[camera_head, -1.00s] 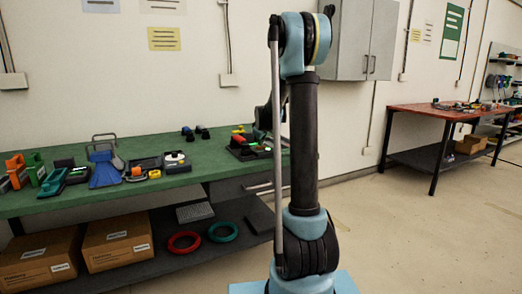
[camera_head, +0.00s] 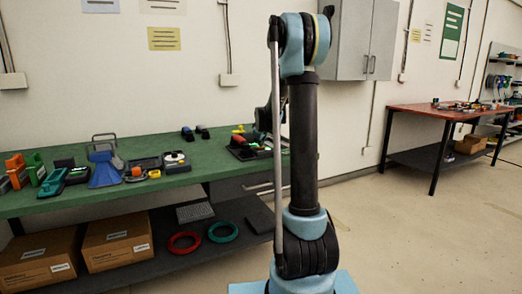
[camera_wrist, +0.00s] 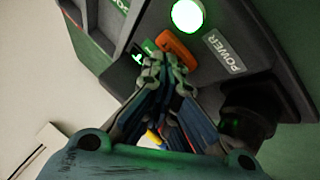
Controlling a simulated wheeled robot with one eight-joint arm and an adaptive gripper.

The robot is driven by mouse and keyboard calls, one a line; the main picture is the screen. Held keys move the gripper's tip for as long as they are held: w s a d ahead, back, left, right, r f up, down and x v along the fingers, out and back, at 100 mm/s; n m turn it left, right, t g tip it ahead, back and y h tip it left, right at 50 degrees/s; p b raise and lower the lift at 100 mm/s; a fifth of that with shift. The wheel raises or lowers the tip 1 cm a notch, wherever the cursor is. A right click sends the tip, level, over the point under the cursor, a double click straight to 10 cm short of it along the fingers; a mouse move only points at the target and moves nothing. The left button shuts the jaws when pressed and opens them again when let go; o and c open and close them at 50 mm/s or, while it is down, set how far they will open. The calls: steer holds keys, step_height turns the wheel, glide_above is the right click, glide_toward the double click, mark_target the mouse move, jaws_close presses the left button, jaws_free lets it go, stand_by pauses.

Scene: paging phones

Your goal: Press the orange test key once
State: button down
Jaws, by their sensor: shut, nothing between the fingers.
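In the wrist view an orange key (camera_wrist: 176,50), long and rounded, sits on a dark grey device panel (camera_wrist: 262,85). A lit green round lamp (camera_wrist: 187,15) is beside it, and a "POWER" label (camera_wrist: 224,53) is to its right. My gripper (camera_wrist: 160,65) is shut and empty. Its fingertips are right at the near-left end of the orange key and overlap its edge in the picture. I cannot tell whether they touch it. In the head view my arm hides the gripper and the key.
A black knob (camera_wrist: 245,122) is on the panel close to the right of my fingers. In the head view several devices stand on the green bench (camera_head: 120,198); a red-topped table (camera_head: 420,110) is at right.

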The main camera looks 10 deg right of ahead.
mark_target(260, 148)
steer(key=shift+r, duration=0.85)
steer(key=shift+r, duration=0.1)
steer(key=shift+r, duration=2.4)
steer(key=s+f+m+g, duration=0.2)
steer(key=s, duration=1.4)
steer(key=s+f+m+g, duration=0.2)
steer(key=s+m, duration=0.1)
steer(key=s, duration=1.3)
steer(key=s+f+m+g, duration=0.1)
steer(key=s+f, duration=0.3)
steer(key=s, duration=0.4)
steer(key=s+f+m+g, duration=0.1)
steer(key=s+f, duration=0.4)
steer(key=s, duration=0.3)
steer(key=s+d+f+m+g, duration=0.1)
steer(key=s+f, duration=0.3)
steer(key=s, duration=0.4)
steer(key=shift+s+f+m, duration=0.2)
steer(key=shift+f+m, duration=0.15)
steer(key=shift+m, duration=0.05)
